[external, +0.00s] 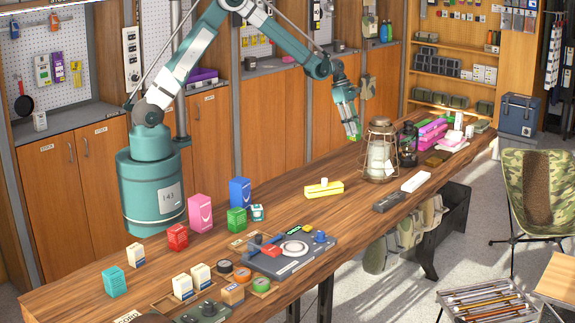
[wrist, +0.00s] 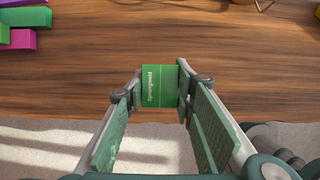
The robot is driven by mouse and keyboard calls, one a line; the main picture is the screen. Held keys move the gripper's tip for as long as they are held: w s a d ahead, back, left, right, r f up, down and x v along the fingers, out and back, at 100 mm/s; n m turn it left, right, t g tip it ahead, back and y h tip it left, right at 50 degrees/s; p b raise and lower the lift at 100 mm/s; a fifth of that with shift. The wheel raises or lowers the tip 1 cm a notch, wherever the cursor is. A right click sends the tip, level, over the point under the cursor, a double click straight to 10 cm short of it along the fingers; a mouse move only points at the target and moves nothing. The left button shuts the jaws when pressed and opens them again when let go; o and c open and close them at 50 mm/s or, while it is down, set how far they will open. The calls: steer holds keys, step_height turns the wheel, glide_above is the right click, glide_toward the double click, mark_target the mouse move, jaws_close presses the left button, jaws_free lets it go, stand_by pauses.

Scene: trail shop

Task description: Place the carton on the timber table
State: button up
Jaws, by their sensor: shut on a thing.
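My gripper (external: 350,124) is shut on a green carton (wrist: 160,86), with one finger on each side of it in the wrist view. In the external view the carton (external: 354,136) shows as a small green patch at the fingertips, mostly hidden by them. It hangs over the edge region of the long timber table (external: 300,215). The table's wood top (wrist: 90,80) lies beneath and beyond the carton in the wrist view. I cannot tell the exact height of the carton above it.
A wire-caged lantern (external: 381,150) stands just right of my gripper, with a darker lantern (external: 407,145) beyond. Pink boxes (external: 431,132) are stacked farther right. Bare wood lies between these.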

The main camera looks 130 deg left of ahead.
steer(key=shift+f, duration=1.45)
steer(key=shift+f, duration=0.1)
steer(key=shift+f+b, duration=0.3)
steer(key=shift+f, duration=1.45)
steer(key=shift+f, duration=0.15)
steer(key=o, duration=0.9)
steer(key=p+v, duration=0.1)
steer(key=v, duration=1.1)
